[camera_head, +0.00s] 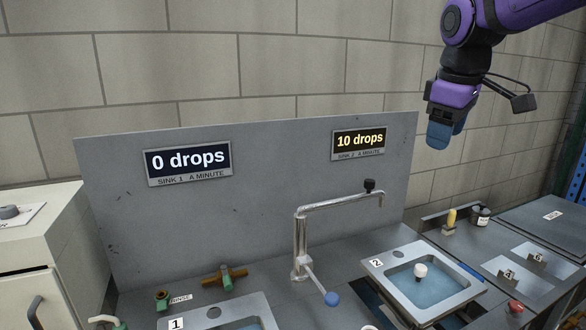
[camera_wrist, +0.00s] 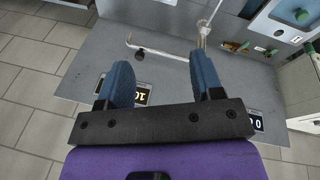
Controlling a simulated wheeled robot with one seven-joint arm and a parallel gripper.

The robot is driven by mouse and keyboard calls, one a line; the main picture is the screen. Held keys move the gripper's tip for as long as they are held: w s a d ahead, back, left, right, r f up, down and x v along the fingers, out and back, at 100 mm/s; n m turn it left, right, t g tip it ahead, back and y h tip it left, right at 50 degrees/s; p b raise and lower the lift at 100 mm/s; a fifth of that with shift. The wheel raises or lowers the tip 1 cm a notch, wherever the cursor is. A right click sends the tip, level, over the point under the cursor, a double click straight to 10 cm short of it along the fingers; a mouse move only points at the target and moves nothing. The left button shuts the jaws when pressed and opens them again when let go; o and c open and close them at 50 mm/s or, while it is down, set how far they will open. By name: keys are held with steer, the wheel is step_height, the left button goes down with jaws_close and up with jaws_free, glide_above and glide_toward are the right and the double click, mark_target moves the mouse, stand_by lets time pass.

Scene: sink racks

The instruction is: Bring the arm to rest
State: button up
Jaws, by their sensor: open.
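My gripper (camera_head: 440,133) hangs at the upper right in the head view, high in front of the brick wall and above sink 2. Its blue fingers point down, and nothing is seen between them. In the wrist view my gripper (camera_wrist: 160,82) shows its two blue fingers spread well apart, with the grey backsplash and the tap beyond the gap. It touches nothing that I can see. The purple arm comes in from the top right corner of the head view.
A grey backsplash (camera_head: 270,215) carries signs reading 0 drops (camera_head: 187,160) and 10 drops (camera_head: 359,141). A tap (camera_head: 301,245) with a blue-ended lever stands before it. Sink 2 (camera_head: 385,262) holds water and a white-topped piece (camera_head: 420,270). A yellow item (camera_head: 451,217) stands right. Space around my gripper is clear.

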steer(key=s+d+f+m+t, duration=0.1)
steer(key=s+f+m, duration=0.3)
steer(key=s, duration=0.6)
steer(key=s+d+f+m+t, duration=0.1)
steer(key=s+d+f+m, duration=0.1)
steer(key=s, duration=0.9)
steer(key=f+m, duration=0.1)
steer(key=m, duration=0.1)
steer(key=shift+s+d+f+m+y, duration=0.15)
steer(key=shift+s+f+m+y, duration=0.15)
steer(key=shift+f, duration=0.1)
